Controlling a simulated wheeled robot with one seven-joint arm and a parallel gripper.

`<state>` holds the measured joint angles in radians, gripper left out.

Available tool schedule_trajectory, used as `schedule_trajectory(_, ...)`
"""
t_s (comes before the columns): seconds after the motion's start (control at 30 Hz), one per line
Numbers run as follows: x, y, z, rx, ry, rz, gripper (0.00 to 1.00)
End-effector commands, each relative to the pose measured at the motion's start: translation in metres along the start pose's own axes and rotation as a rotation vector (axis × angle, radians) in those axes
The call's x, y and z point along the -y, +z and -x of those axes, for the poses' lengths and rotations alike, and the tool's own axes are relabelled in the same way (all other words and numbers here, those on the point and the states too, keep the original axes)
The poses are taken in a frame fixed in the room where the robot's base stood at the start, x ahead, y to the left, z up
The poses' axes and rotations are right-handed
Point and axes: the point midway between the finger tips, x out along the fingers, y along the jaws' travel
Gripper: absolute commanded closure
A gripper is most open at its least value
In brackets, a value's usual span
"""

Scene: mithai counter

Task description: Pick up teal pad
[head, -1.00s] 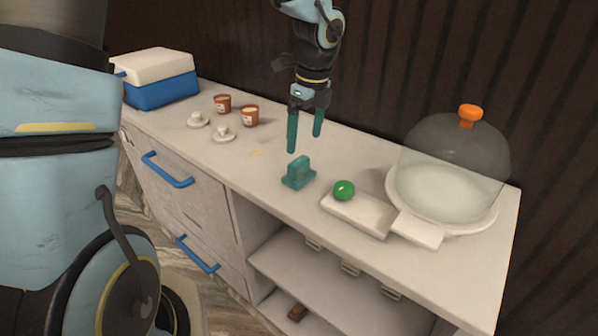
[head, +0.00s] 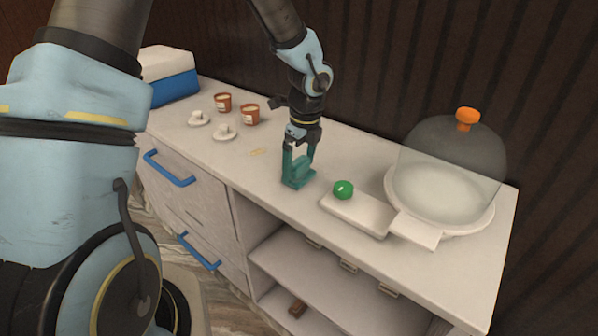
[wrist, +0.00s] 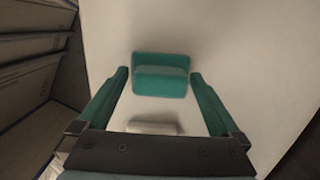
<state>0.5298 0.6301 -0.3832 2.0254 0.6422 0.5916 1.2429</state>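The teal pad (head: 300,174), a small block with a raised grip, sits on the counter near its front edge. In the wrist view the teal pad (wrist: 160,76) lies ahead of and between my fingertips. My gripper (head: 297,168) points down at the pad, with its teal fingers around or beside it in the head view. In the wrist view my gripper (wrist: 158,74) is open, with a gap between each finger and the pad. The fingers partly hide the pad in the head view, and their similar colour blurs the edges.
A white board (head: 357,214) with a green ball (head: 343,189) lies right of the pad. Further right is a white dish under a clear dome (head: 455,150). Two terracotta cups (head: 249,114), two small white pieces on saucers and a blue-white cooler (head: 172,76) stand left.

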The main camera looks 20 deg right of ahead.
Motion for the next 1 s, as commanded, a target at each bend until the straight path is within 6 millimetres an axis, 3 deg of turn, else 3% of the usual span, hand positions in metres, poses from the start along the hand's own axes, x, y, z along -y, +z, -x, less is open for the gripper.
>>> schedule_trajectory(0.07,0.0,0.0,0.0,0.0,0.0,0.0,0.1)
schedule_trajectory(0.7,0.0,0.0,0.001,0.0,0.0,0.0,0.82)
schedule_trajectory(0.87,0.0,0.0,0.001,0.0,-0.001,0.001,0.84)
schedule_trajectory(1.0,0.001,0.002,0.014,0.001,-0.004,0.002,0.84)
